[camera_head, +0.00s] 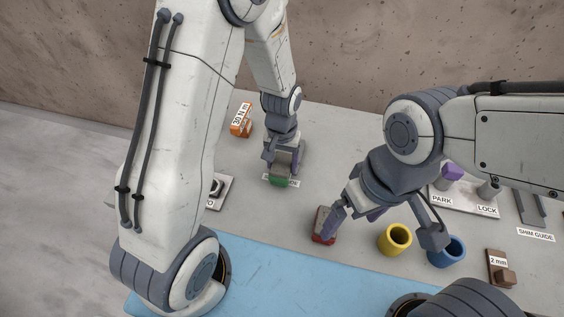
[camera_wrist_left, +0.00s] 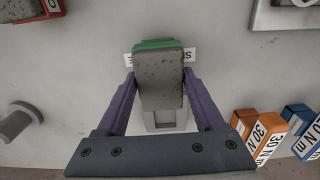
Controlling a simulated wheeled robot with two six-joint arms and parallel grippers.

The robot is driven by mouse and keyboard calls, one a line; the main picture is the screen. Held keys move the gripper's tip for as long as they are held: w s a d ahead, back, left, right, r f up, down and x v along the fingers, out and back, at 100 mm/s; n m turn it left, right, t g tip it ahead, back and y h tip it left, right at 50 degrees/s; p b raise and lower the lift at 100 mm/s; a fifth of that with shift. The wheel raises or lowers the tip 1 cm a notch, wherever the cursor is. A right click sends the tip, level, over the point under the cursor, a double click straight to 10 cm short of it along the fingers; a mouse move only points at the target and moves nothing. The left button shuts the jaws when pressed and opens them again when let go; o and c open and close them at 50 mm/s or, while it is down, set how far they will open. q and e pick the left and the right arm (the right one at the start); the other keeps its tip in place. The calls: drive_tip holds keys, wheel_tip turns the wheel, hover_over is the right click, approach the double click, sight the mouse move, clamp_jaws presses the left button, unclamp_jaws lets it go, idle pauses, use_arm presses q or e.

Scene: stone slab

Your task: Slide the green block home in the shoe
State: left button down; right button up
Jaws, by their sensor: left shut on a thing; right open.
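The green block shows in the left wrist view as a speckled grey body (camera_wrist_left: 160,90) with a green end (camera_wrist_left: 158,44). In the head view its green part (camera_head: 279,182) sits just below my left gripper (camera_head: 283,170). My left gripper (camera_wrist_left: 160,85) is shut on the block, one purple finger on each side. A partly hidden white label lies behind the block. A pale grey part (camera_wrist_left: 166,119), perhaps the shoe, shows between the fingers beyond the block. Whether block and part touch is unclear. My right gripper (camera_head: 382,230) is open, one finger beside a red block (camera_head: 322,226).
Orange blocks marked 30 N m (camera_wrist_left: 262,133) stand near my left gripper, with a blue one (camera_wrist_left: 297,118) beside them. Yellow (camera_head: 395,239) and blue (camera_head: 447,251) cups stand at the right. A PARK and LOCK plate (camera_head: 464,199) lies further right. A blue mat (camera_head: 290,275) covers the front.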

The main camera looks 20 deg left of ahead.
use_arm(q)
drive_tip(key=shift+f, duration=0.3)
idle(0.6)
idle(0.6)
drive_tip(key=shift+w, duration=0.45)
drive_tip(key=shift+w, duration=0.3)
drive_tip(key=shift+w+p, duration=0.7)
drive_tip(key=shift+w, duration=2.4)
idle(0.8)
drive_tip(key=shift+w, duration=0.35)
drive_tip(key=shift+w, duration=0.2)
unclamp_jaws()
